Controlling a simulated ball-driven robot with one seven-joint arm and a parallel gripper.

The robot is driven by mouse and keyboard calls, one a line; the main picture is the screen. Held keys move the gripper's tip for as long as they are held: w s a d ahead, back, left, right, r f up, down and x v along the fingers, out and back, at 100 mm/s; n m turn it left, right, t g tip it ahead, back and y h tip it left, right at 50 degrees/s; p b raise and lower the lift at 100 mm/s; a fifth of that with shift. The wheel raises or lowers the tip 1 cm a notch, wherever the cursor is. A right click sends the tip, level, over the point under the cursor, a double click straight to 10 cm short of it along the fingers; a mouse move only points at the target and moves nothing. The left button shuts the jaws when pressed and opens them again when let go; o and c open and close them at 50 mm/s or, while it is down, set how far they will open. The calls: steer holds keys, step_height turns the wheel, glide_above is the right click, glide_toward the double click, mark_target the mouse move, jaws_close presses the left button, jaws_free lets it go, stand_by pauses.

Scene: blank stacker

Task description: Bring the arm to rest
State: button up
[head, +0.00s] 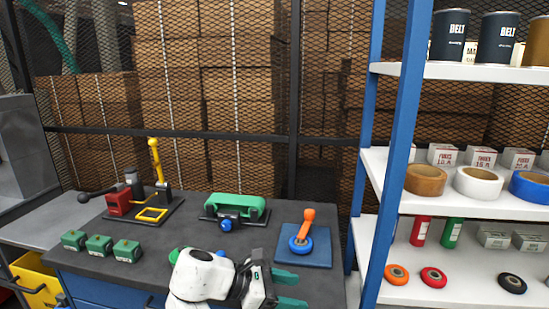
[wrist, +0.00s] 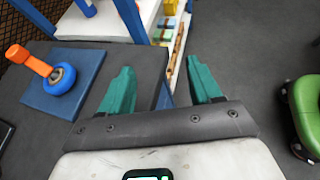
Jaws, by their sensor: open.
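My gripper (head: 290,287) is over the front right edge of the dark workbench (head: 325,215) in the head view. In the wrist view my gripper (wrist: 162,88) shows two green fingers spread wide apart. Nothing is between the fingers. The white wrist of my arm reaches in from the bottom of the head view.
A green device (head: 235,204) and a red and yellow lever fixture (head: 120,202) stand on the bench. Several green blocks (head: 98,244) sit front left. A blue-framed shelf (head: 390,150) with tape rolls and cans rises at the right. Grey floor (wrist: 240,75) is open beside the bench.

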steer(key=s+d+f+m+g+y, duration=0.1)
steer(key=s+d+f+m+y, duration=0.35)
steer(key=s+d+f, duration=0.5)
steer(key=s+d+f+m+g+y, duration=0.25)
steer(key=s+d+f+m, duration=0.35)
steer(key=f, duration=0.7)
steer(key=s+d+r+m+t+y, duration=0.1)
steer(key=s+d+m, duration=0.3)
steer(key=s, duration=0.8)
steer(key=s+d+r+m+t+y, duration=0.1)
steer(key=s+d+m+y, duration=0.3)
steer(key=s, duration=0.7)
steer(key=shift+s+d+r+m, duration=0.25)
steer(key=shift+s+r+m, duration=0.1)
steer(key=shift+m, duration=0.5)
